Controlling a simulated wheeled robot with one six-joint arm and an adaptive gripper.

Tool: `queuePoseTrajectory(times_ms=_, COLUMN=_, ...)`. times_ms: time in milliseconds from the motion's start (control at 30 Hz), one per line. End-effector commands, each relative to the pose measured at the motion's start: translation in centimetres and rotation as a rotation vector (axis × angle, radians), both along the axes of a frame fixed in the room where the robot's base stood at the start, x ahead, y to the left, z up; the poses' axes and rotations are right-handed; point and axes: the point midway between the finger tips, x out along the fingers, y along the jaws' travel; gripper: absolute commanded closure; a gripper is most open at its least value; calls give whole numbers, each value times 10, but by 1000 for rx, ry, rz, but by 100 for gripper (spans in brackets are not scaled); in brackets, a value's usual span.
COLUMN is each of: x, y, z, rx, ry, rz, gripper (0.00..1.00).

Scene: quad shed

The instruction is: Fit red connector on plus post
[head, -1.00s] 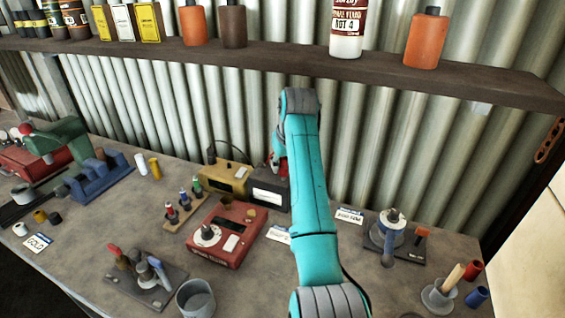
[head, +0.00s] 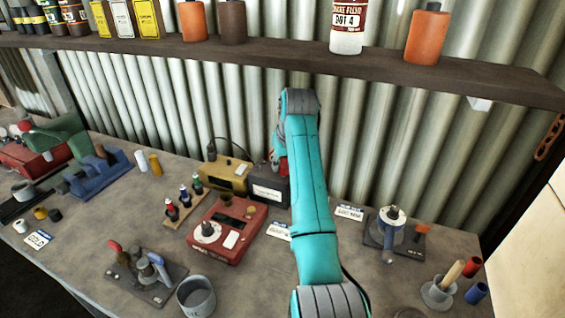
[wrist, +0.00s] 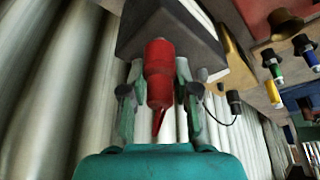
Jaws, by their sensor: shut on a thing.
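The red connector (wrist: 158,75) is held between the fingers of my gripper (wrist: 158,92) in the wrist view, its narrow end pointing toward my wrist. Its far end overlaps the dark battery box (wrist: 140,35); I cannot tell whether it touches a post. In the head view the battery box (head: 268,191) stands on the bench at the back, with a pale label on its front. A bit of the red connector (head: 283,168) shows beside my arm just above the box. My gripper is mostly hidden there behind my arm, and the plus post is not visible.
A yellow box (head: 230,174) with a black cable stands left of the battery. A red device (head: 225,230) sits in front, and a rack of small colored-band tools (head: 183,203) is to its left. The corrugated wall (head: 380,130) and shelf (head: 290,52) are close behind and above.

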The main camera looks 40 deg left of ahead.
Motion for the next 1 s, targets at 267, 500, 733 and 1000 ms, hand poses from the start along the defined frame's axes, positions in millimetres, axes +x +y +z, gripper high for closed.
queuePoseTrajectory(times_ms=267, x=0, y=0, z=-5, rx=0, ry=0, rz=0, gripper=99)
queuePoseTrajectory(times_ms=500, x=0, y=0, z=-9, rx=0, ry=0, rz=0, gripper=99)
queuePoseTrajectory(times_ms=733, x=0, y=0, z=-10, rx=0, ry=0, rz=0, gripper=99)
queuePoseTrajectory(times_ms=1000, x=0, y=0, z=-9, rx=0, ry=0, rz=0, gripper=55)
